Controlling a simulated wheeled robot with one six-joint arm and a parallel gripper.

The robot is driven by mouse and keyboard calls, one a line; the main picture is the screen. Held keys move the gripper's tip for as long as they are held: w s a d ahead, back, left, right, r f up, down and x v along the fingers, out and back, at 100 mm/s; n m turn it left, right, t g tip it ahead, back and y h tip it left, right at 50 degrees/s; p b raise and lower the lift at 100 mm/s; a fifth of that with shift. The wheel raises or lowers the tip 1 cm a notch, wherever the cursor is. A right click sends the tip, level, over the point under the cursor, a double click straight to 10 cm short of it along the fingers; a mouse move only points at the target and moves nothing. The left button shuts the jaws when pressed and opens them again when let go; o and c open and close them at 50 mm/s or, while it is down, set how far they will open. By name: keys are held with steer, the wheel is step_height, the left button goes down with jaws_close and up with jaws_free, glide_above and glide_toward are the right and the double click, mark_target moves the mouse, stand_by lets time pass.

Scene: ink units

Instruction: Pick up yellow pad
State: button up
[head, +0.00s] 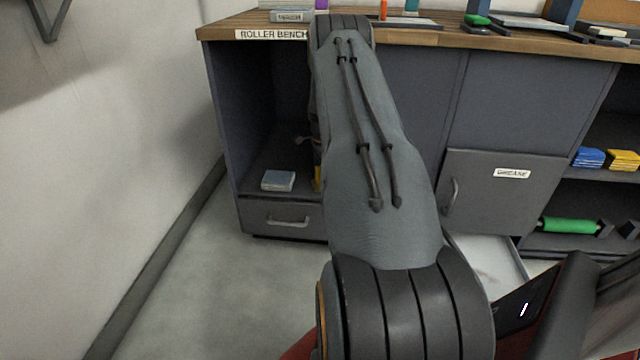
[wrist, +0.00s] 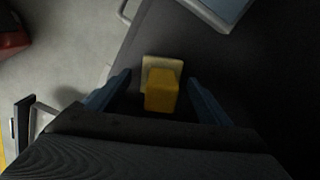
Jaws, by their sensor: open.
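A yellow pad (wrist: 161,92) lies on the dark shelf in the wrist view, with a paler yellow part at its far edge. A sliver of yellow (head: 317,178) shows beside my arm in the open left compartment in the head view; the rest is hidden by the arm. My gripper (wrist: 160,78) is open, with one blue finger on each side of the yellow pad and a gap on both sides. Whether the fingers are level with the pad is hard to tell. In the head view my arm hides most of the gripper.
A pale blue block (head: 278,180) lies on the same shelf, left of the yellow; its edge shows in the wrist view (wrist: 230,8). The compartment's drawer (head: 285,220) is below. Yellow pads (head: 623,160) and blue pads (head: 588,158) sit on the right shelf.

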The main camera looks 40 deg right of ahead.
steer(key=shift+f, duration=0.4)
steer(key=c, duration=1.3)
steer(key=shift+r, duration=0.2)
steer(key=shift+w+a+r+p, duration=0.1)
steer(key=shift+a+r+p, duration=0.05)
steer(key=shift+r+p, duration=0.15)
step_height(320, 180, up, 6)
steer(key=shift+r+p, duration=0.15)
steer(key=shift+p, duration=0.95)
steer(key=w+a, duration=0.3)
steer(key=a, duration=0.2)
steer(key=w+a+p, duration=0.1)
steer(key=w+a, duration=0.3)
steer(key=a, duration=0.2)
steer(key=w+a+p, duration=0.1)
steer(key=w+a, duration=0.2)
steer(key=a, duration=0.2)
steer(key=shift+w+a, duration=0.3)
